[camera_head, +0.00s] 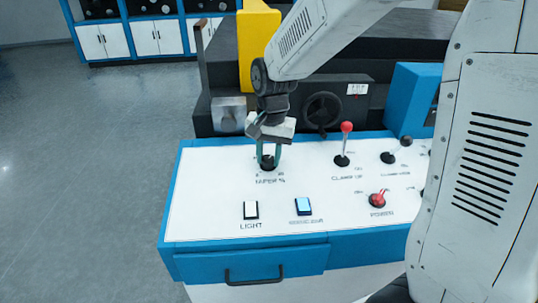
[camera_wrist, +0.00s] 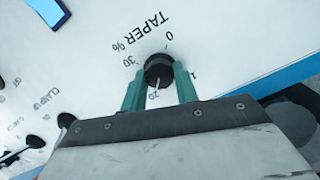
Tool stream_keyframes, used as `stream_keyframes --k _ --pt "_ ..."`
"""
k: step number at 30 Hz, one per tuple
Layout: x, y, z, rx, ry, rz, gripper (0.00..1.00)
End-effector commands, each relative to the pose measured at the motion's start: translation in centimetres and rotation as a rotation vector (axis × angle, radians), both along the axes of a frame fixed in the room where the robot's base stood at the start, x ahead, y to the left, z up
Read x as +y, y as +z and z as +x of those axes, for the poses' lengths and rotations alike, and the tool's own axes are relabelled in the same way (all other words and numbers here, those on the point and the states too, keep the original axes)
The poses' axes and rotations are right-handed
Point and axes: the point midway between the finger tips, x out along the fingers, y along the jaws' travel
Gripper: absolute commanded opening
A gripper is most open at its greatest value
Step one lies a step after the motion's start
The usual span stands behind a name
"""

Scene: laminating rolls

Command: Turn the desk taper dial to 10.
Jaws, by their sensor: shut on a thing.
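The taper dial (camera_wrist: 158,66) is a round black knob on the white desk top, under the print "TAPER %". In the wrist view the scale around it shows 0, a partly hidden figure starting with 1, 20 and 30. A white pointer line on the knob appears to point toward the 20. My gripper (camera_wrist: 159,76) has its two teal fingers on either side of the knob, shut on it. In the head view my gripper (camera_head: 268,156) reaches straight down onto the dial (camera_head: 267,164), which the fingers partly hide.
The blue-edged desk (camera_head: 210,195) also carries a red-knobbed lever (camera_head: 346,128), a black-knobbed lever (camera_head: 405,142), a red switch (camera_head: 378,198), a white light switch (camera_head: 251,210) and a blue-lit switch (camera_head: 303,206). A dark machine with a handwheel (camera_head: 322,110) stands behind.

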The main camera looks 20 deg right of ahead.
Motion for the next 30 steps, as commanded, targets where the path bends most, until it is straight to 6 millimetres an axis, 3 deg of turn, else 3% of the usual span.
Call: stream_keyframes --k 14,30 --pt "0.07 -0.20 -0.12 0.013 0.145 -0.025 0.07" --pt "0.23 -0.28 -0.15 0.039 0.632 -0.106 0.07"
